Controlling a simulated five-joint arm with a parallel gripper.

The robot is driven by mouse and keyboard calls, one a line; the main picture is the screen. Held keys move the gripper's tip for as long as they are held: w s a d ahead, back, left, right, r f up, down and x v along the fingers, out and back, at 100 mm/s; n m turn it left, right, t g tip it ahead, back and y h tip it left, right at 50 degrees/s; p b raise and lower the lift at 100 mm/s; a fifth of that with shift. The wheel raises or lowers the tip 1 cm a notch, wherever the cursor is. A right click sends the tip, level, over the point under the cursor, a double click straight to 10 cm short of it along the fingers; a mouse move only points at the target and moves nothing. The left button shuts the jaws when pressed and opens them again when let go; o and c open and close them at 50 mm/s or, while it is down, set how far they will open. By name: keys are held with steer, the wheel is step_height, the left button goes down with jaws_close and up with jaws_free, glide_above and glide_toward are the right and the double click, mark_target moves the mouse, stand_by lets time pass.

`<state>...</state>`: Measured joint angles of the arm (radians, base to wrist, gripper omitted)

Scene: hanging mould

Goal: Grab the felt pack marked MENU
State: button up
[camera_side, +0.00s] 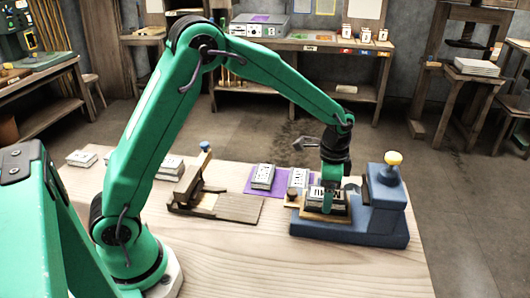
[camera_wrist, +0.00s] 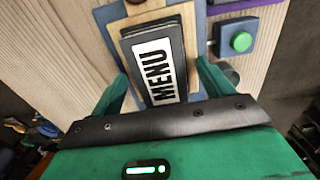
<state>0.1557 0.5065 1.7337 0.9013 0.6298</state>
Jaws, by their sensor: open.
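The felt pack marked MENU (camera_wrist: 158,68) is dark, with a white label bearing black letters. In the wrist view it lies tilted on a light wooden plate (camera_wrist: 112,32), with the jaws on either side of its near part. In the side view a pack (camera_side: 323,205) sits on the wooden plate at the left of the blue press (camera_side: 386,205). My gripper (camera_wrist: 163,72) is open, one finger at each side of the pack. In the side view my gripper (camera_side: 331,188) is low over the pack and hides part of it. Contact between fingers and pack cannot be told.
A purple mat (camera_side: 255,172) holds packs behind. A wooden tool (camera_side: 210,200) stands to the left. A green button (camera_wrist: 241,42) shows in the wrist view. The table front is clear.

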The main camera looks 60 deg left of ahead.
steer(key=shift+f, duration=0.4)
steer(key=c, duration=1.1)
steer(key=shift+r, duration=0.15)
steer(key=shift+r, duration=0.5)
steer(key=r, duration=0.3)
steer(key=shift+s+d+r, duration=0.15)
steer(key=shift+d, duration=0.1)
steer(key=s+d+r, duration=0.4)
steer(key=d, duration=0.1)
steer(key=s+d+r, duration=0.2)
steer(key=s+d, duration=0.1)
steer(key=shift+s+d+r, duration=0.1)
steer(key=shift+d+r, duration=0.15)
